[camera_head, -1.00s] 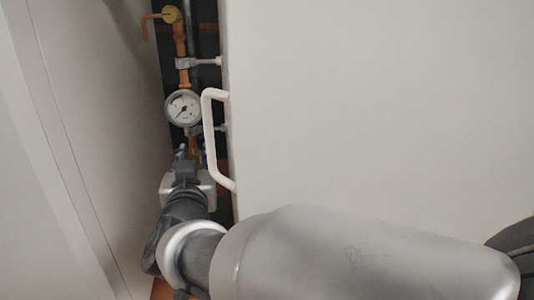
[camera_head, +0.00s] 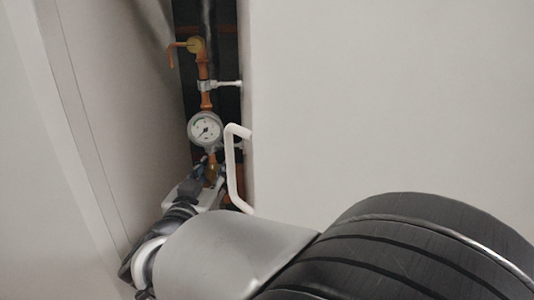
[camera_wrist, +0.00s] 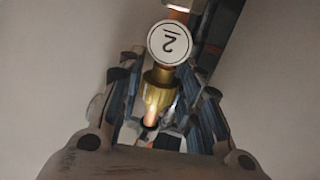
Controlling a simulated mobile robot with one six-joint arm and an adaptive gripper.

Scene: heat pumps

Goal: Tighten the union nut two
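In the wrist view, the brass union nut (camera_wrist: 158,88) sits on the pipe between the two fingers of my gripper (camera_wrist: 162,66). The pads lie close against both sides of the nut, and I see no clear gap. A shiny copper pipe end (camera_wrist: 151,117) shows on the near side. In the head view, my gripper (camera_head: 207,172) is tilted at the pipe just below the pressure gauge (camera_head: 205,129). The nut is mostly hidden there.
A white bent handle (camera_head: 234,170) stands close to the right of my gripper, on the large pale panel (camera_head: 390,100). Another pale panel (camera_head: 110,100) bounds the narrow gap on the left. An orange pipe with a tap (camera_head: 195,46) is above the gauge.

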